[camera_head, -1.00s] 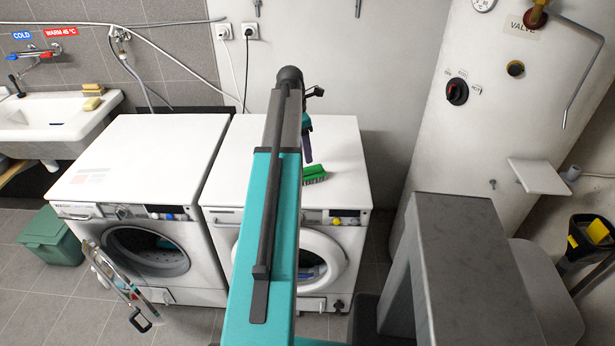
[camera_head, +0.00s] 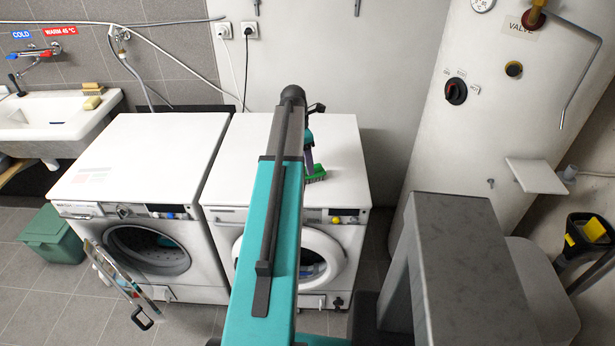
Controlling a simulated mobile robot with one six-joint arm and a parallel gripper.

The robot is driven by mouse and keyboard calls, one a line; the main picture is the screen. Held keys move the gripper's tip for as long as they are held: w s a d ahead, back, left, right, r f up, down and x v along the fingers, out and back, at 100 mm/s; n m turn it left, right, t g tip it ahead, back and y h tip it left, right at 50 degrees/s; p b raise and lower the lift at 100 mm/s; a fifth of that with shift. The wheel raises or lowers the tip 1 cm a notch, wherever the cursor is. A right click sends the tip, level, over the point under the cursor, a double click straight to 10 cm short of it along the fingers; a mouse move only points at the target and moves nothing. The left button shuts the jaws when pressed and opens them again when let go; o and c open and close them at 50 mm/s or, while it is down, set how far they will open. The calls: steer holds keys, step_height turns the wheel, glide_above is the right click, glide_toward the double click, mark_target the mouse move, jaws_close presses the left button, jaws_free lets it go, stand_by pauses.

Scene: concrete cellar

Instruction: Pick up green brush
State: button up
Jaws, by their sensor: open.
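The green brush (camera_head: 317,173) lies on top of the right washing machine (camera_head: 342,150), with its green side up. My arm crosses the middle of the view and hides its left part. My gripper (camera_head: 309,165) shows only in part beyond the arm. Its dark finger end is right at the brush in the picture. I cannot tell whether it touches the brush. The second finger and the gap between the fingers are hidden.
A second washing machine (camera_head: 140,155) stands at left with a clear top. A sink (camera_head: 60,118) is beyond it and a green bin (camera_head: 52,236) is on the floor. A white boiler (camera_head: 465,120) and a grey-topped block (camera_head: 455,250) stand at right.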

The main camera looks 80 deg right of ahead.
steer(key=shift+s+d+f+p, duration=0.15)
steer(key=shift+f+p, duration=0.3)
steer(key=shift+f, duration=0.4)
steer(key=shift+s+f+p, duration=0.15)
steer(key=shift+f+p, duration=0.25)
steer(key=shift+f, duration=0.45)
steer(key=shift+s+d+f+p, duration=0.15)
steer(key=shift+f+p, duration=0.3)
steer(key=shift+f, duration=0.4)
steer(key=c, duration=1.3)
steer(key=shift+r, duration=0.15)
steer(key=shift+r+b, duration=0.9)
steer(key=shift+r, duration=0.45)
steer(key=shift+a+r, duration=0.15)
steer(key=shift+r, duration=0.1)
steer(key=a+b, duration=0.1)
steer(key=a, duration=0.4)
steer(key=s+a+r+b, duration=0.1)
steer(key=a+b, duration=0.1)
steer(key=a, duration=0.3)
steer(key=a+b, duration=0.1)
steer(key=a, duration=0.4)
steer(key=shift+s+a+r+b, duration=0.25)
steer(key=shift+s+a+b, duration=0.05)
steer(key=shift+s+a, duration=0.05)
steer(key=shift+w, duration=0.1)
